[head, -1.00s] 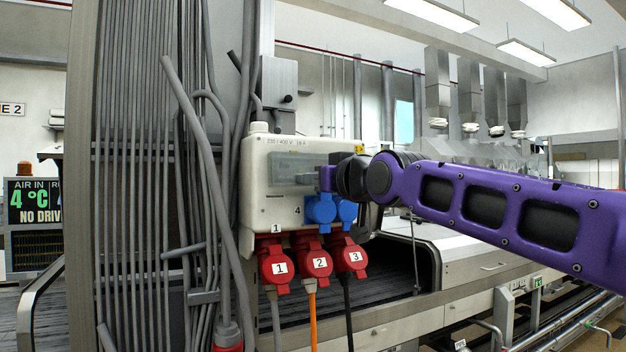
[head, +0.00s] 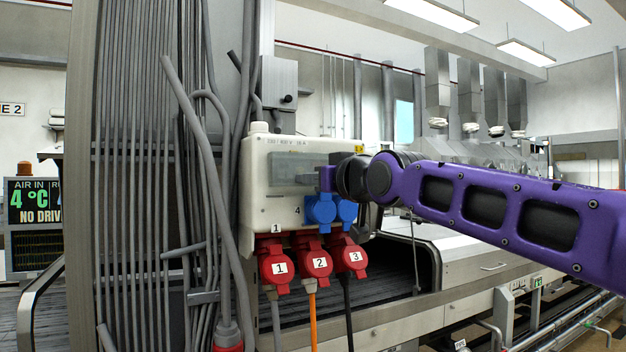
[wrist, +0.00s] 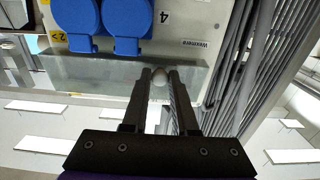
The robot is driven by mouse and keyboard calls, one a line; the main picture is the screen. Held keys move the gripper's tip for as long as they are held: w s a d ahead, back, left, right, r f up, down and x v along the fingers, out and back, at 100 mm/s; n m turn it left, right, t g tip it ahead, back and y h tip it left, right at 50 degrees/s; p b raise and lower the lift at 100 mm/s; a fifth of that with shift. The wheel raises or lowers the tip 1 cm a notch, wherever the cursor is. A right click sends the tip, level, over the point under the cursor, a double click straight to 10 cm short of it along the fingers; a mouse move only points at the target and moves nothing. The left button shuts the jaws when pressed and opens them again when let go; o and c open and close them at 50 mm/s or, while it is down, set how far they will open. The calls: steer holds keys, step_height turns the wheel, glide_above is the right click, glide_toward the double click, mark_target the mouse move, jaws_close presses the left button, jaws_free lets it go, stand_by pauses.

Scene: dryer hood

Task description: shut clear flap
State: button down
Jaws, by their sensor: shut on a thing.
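The clear flap (head: 292,170) is a see-through grey panel on the upper front of a white socket box (head: 255,212). In the wrist view the flap (wrist: 100,75) is a wide translucent strip beside the blue sockets. My gripper (wrist: 161,78) has its two dark fingers close together at the flap, with a small pale rounded piece between the tips. It is shut on the flap there. In the head view my wrist hides the fingertips and the box's right side. I cannot tell the flap's exact angle.
Two blue sockets (head: 320,211) sit just below the flap. Red plugs (head: 316,263) with cables hang under the box. Grey conduits (head: 205,170) run close along its left side. A conveyor machine (head: 470,260) stands behind on the right.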

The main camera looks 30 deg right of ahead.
steer(key=shift+w+f+b, duration=0.35)
steer(key=shift+f+b, duration=0.2)
steer(key=shift+b, duration=0.3)
steer(key=c, duration=0.7)
jaws_free()
steer(key=shift+w, duration=0.15)
steer(key=shift+r, duration=0.1)
steer(key=s, duration=0.6)
steer(key=s+b, duration=0.1)
steer(key=s, duration=0.4)
steer(key=s+b, duration=0.1)
steer(key=s, duration=0.5)
steer(key=shift+s+d, duration=0.3)
